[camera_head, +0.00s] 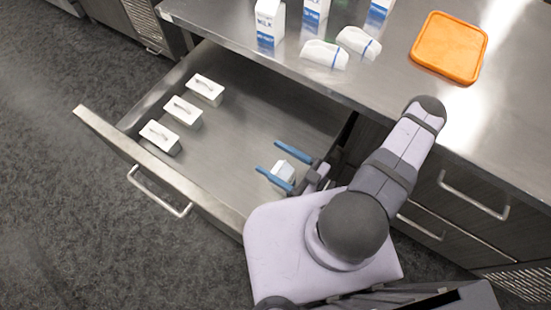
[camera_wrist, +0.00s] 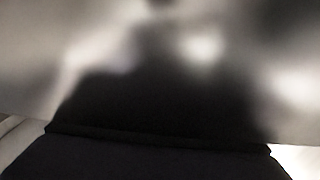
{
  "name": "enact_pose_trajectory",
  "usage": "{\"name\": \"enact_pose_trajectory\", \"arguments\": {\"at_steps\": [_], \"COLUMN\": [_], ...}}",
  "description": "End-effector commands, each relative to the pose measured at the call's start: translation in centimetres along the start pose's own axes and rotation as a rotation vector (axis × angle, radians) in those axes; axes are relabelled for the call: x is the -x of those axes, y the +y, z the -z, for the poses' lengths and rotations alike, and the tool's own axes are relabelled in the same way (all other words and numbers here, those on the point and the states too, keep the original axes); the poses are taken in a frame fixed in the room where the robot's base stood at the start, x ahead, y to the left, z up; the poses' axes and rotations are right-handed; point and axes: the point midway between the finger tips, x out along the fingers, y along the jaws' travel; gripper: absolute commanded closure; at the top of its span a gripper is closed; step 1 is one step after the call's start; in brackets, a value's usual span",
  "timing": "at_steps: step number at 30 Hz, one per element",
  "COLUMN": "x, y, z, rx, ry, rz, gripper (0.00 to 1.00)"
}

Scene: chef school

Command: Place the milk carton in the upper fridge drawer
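The pulled-out drawer (camera_head: 225,140) is open under the counter, its metal floor visible. My gripper (camera_head: 266,156) is low over the drawer's near right part, with its two blue fingers apart. A small white and pale-blue block (camera_head: 283,171), possibly a milk carton seen from above, is in the drawer between the fingers. It sits close to the lower finger, with a gap to the upper one; I cannot tell if it touches. Milk cartons (camera_head: 269,23), (camera_head: 315,14) and (camera_head: 380,9) stand on the counter. The wrist view is dark and blurred.
Three white boxes with grey tops (camera_head: 205,90), (camera_head: 183,111), (camera_head: 160,137) line the drawer's left side. The drawer's middle is clear.

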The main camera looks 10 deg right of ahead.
Motion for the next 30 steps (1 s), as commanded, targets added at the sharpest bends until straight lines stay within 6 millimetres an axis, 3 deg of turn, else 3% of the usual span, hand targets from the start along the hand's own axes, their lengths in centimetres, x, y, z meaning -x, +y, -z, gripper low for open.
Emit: {"name": "enact_pose_trajectory", "arguments": {"at_steps": [1,5,15,30], "x": [0.0,0.0,0.0,4.7], "y": [0.1,0.1,0.0,0.3], "z": [-1.5,-1.6,0.1,0.2], "rx": [0.000,-0.001,-0.002,0.002], "ry": [-0.033,-0.033,-0.033,-0.027], "rz": [0.001,0.001,0.004,-0.005], "gripper": [0.35,0.35,0.35,0.35]}}
